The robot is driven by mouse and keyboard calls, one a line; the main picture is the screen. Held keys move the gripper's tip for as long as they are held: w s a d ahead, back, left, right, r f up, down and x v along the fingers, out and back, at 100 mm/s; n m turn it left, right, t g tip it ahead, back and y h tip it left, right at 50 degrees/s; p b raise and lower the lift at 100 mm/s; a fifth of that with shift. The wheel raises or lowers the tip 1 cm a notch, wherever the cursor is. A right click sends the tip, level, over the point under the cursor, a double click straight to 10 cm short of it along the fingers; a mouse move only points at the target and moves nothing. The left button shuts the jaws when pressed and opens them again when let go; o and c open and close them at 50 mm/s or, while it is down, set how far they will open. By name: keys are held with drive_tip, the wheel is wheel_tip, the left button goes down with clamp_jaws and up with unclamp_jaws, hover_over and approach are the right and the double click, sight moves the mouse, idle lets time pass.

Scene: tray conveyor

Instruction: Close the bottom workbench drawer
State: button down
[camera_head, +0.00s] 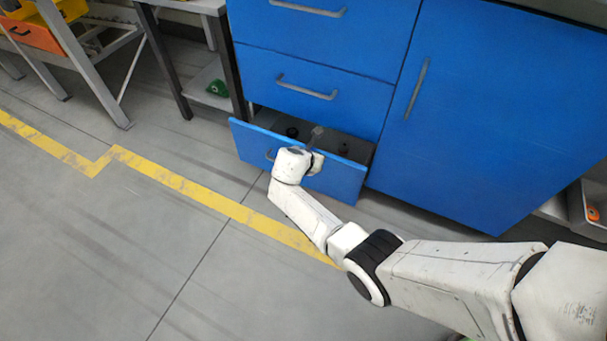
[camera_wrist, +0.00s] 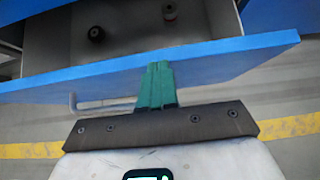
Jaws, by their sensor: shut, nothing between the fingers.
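The bottom drawer (camera_head: 341,182) of the blue workbench is pulled partly out, with its grey interior showing. In the wrist view its blue front panel (camera_wrist: 225,58) crosses the picture, with the grey handle (camera_wrist: 72,103) low at the left. In the head view my wrist covers part of the front and of the handle (camera_head: 269,155). My gripper (camera_head: 317,132) is at the drawer's top edge. In the wrist view its green fingers (camera_wrist: 158,68) are together and empty, overlapping the front panel. I cannot tell whether they touch it.
A black round item (camera_wrist: 96,33) and a brownish item (camera_wrist: 169,11) lie inside the drawer. The drawer above (camera_head: 310,98) and the cupboard door (camera_head: 490,110) at the right look shut. The floor before the workbench is clear.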

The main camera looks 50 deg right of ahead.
drive_tip(key=w+d+b, duration=0.1)
drive_tip(key=w+d, duration=0.1)
drive_tip(key=d, duration=0.5)
drive_tip(key=shift+b, duration=0.35)
drive_tip(key=shift+w, duration=0.1)
drive_tip(key=shift+a, duration=0.15)
